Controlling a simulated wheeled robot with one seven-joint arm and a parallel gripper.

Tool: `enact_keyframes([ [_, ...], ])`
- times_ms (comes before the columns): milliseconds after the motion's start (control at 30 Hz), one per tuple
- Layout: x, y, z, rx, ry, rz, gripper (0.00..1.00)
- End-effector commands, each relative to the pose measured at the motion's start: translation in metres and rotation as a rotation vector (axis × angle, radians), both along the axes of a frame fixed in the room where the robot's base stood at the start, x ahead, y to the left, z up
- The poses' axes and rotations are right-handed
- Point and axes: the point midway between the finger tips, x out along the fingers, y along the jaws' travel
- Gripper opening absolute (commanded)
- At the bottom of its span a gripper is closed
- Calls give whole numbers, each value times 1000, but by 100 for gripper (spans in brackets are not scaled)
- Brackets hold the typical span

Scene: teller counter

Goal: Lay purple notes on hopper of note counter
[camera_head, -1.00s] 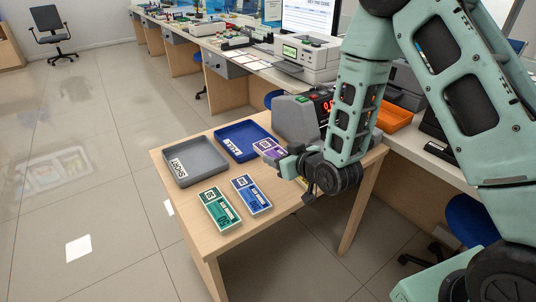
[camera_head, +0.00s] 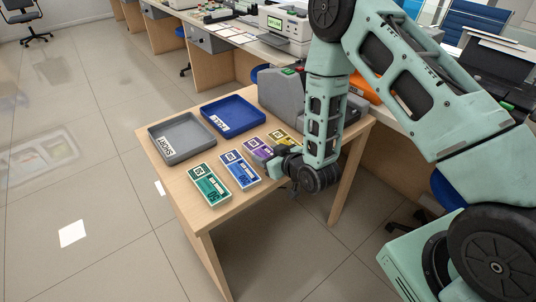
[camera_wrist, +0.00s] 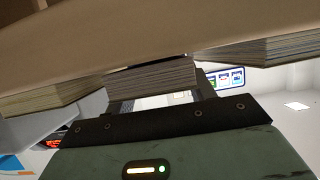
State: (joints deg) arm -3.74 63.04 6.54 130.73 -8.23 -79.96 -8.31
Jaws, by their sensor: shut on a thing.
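The purple notes (camera_head: 257,149) lie in a row of note bundles on the wooden side table, between the blue and the yellow bundle. My gripper (camera_head: 277,158) is low over the table at their near right end and is shut on them. In the wrist view a bundle's edge (camera_wrist: 150,82) sits at my jaws, close against the table surface; its colour does not show there. The note counter (camera_head: 282,94) is the grey machine at the table's back right. My arm hides much of it, including its display, and I cannot make out its hopper.
Blue notes (camera_head: 240,169), green notes (camera_head: 209,185) and yellow notes (camera_head: 282,137) lie beside the purple ones. A grey tray (camera_head: 181,154) and a blue tray (camera_head: 233,129) stand behind them. The wooden table (camera_head: 187,208) is bare at its front left.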

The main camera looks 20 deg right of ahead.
Motion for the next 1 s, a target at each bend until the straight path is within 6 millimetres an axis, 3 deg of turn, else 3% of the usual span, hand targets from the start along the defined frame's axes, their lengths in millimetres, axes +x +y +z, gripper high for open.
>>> enact_keyframes([
  [133, 0, 0, -4, 0, 0, 0, 30],
  [167, 0, 0, -4, 0, 0, 0, 57],
  [233, 0, 0, -3, 0, 0, 0, 76],
  [633, -1, -1, 2, 0, 1, 0, 76],
  [767, -19, -7, 8, -1, 2, 0, 76],
  [1000, -69, -23, 30, -2, 6, 0, 76],
])
